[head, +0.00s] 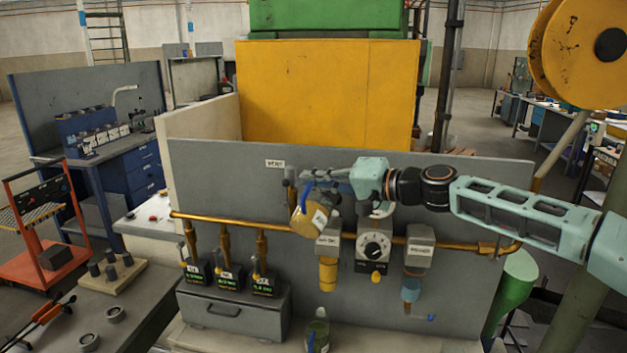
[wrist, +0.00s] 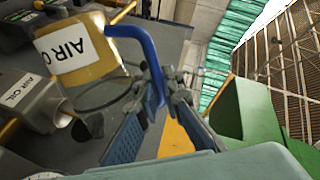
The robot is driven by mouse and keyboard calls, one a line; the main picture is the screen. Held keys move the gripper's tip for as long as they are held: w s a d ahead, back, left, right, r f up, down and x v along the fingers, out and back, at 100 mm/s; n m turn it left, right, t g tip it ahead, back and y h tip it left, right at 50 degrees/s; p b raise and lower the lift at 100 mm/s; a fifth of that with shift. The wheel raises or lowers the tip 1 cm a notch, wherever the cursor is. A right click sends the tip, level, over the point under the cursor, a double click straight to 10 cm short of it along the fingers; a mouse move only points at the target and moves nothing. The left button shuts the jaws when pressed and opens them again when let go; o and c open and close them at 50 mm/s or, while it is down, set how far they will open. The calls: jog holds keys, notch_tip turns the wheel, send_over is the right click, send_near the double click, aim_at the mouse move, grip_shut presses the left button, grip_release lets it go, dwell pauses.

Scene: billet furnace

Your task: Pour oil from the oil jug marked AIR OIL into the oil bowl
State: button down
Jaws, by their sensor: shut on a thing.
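The oil jug (head: 308,218) is amber with a white label and a blue handle. It hangs tilted in front of the grey panel, up and left of the labelled lubricator housing (head: 329,240). In the wrist view the jug (wrist: 92,40) shows "AIR O", the rest cut off. My gripper (wrist: 160,88) is shut on its blue handle (wrist: 146,55). The housing in the wrist view (wrist: 38,103) is marked AIR OIL and has a round opening. An amber bowl (head: 328,274), apparently the oil bowl, hangs under the housing. I see no oil stream.
A dial regulator (head: 373,246) and a filter with a blue bowl (head: 411,290) hang right of the housing. A brass pipe (head: 460,246) runs along the panel (head: 225,165). Several gauges stand on a drawer box (head: 235,312) at lower left. Another greenish jug (head: 317,337) stands below.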

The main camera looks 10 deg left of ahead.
aim_at(307, 207)
jog(key=shift+f+b, duration=0.1)
jog(key=shift+b, duration=0.2)
dwell(0.4)
jog(key=s+f+n+b, duration=0.1)
jog(key=b, duration=0.2)
jog(key=shift+a+f+b, duration=0.15)
jog(key=shift+b, duration=0.25)
jog(key=shift+s+a+f+n+t+b, duration=0.1)
jog(key=shift+s+f+n+t+b, duration=0.2)
jog(key=shift+b, duration=0.4)
jog(key=shift+r, duration=0.2)
jog(key=shift+s+f+n+b, duration=0.15)
jog(key=shift+n+b, duration=0.15)
jog(key=shift+b, duration=0.3)
jog(key=b, duration=0.2)
jog(key=f+n+b, duration=0.1)
jog(key=shift+s+a+f+b, duration=0.15)
jog(key=shift+s+f+b, duration=0.1)
jog(key=shift+s+b, duration=0.1)
jog(key=shift+s+f+n+b, duration=0.1)
jog(key=shift+f+n+b, duration=0.15)
jog(key=shift+b, duration=0.4)
jog(key=shift+a+t, duration=0.1)
jog(key=shift+t, duration=0.3)
